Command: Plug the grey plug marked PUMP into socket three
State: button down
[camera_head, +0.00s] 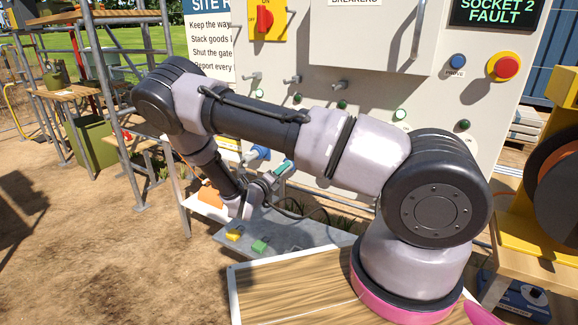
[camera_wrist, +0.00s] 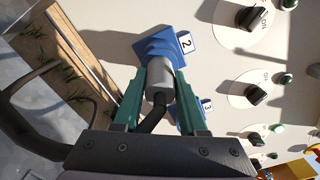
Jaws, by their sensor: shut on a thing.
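In the wrist view my gripper (camera_wrist: 160,82) is shut on a grey plug (camera_wrist: 158,66), with a black cable (camera_wrist: 150,120) running back from it. No PUMP marking is readable. The plug's front end lies at the blue socket labelled 2 (camera_wrist: 152,46); I cannot tell whether it is inside it or just in front. The blue socket labelled 3 (camera_wrist: 204,106) is beside it, partly hidden behind a green finger. In the head view my gripper (camera_head: 271,178) is at the lower panel, near a blue socket (camera_head: 258,152); my arm hides much there.
The panel display (camera_head: 498,14) reads SOCKET 2 FAULT. Black rotary switches (camera_wrist: 253,17) stand out beside the sockets. A grey shelf (camera_head: 290,236) below holds a yellow block (camera_head: 233,235) and a green block (camera_head: 259,246). A red emergency button (camera_head: 506,67) is at right.

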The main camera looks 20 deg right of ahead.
jog(key=shift+a, duration=0.1)
jog(key=shift+v, duration=2.85)
jog(key=c, duration=1.1)
grip_release()
grip_shut()
jog(key=shift+s, duration=0.15)
